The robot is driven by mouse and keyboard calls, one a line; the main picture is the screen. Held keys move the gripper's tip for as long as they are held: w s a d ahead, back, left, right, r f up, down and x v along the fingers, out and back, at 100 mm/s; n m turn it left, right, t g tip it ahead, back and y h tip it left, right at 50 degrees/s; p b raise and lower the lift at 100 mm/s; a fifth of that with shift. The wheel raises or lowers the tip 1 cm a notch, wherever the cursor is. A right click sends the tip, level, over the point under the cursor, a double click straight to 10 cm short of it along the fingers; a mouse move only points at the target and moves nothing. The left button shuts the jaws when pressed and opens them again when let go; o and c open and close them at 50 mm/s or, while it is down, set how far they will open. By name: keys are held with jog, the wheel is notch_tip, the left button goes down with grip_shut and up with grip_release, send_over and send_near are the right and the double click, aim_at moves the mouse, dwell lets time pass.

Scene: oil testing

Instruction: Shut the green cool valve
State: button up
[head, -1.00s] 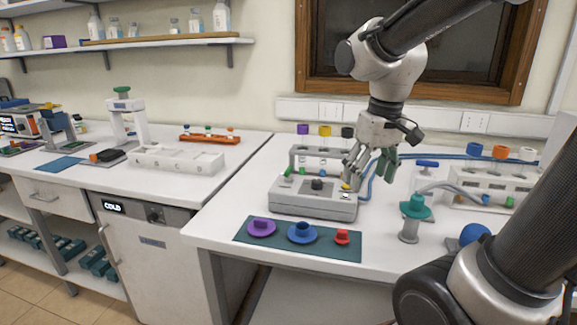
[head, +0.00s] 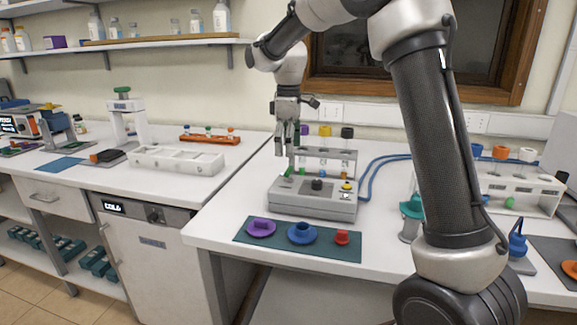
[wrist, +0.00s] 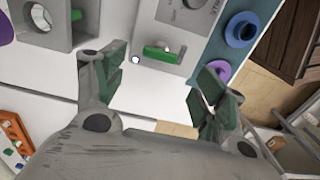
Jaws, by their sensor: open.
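The green cool valve appears to be the small green handle (head: 288,172) at the left end of the grey control box (head: 310,208). In the wrist view the green handle (wrist: 162,53) lies flat on the box's grey top. My gripper (head: 287,150) is open and empty, pointing down just above the handle end of the box. In the wrist view its green-padded fingers (wrist: 158,85) are spread wide, with the handle ahead of the gap between them. I see no contact with the handle.
The box also carries a black knob (head: 317,184) and a yellow button (head: 346,186). A rack with coloured caps (head: 325,155) stands close behind. A dark green mat (head: 275,240) with purple, blue and red pieces lies in front. The tabletop left of the box is clear.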

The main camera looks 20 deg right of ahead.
aim_at(288, 169)
notch_tip(288, 169, down, 6)
jog(key=shift+f, duration=0.25)
jog(key=c, duration=1)
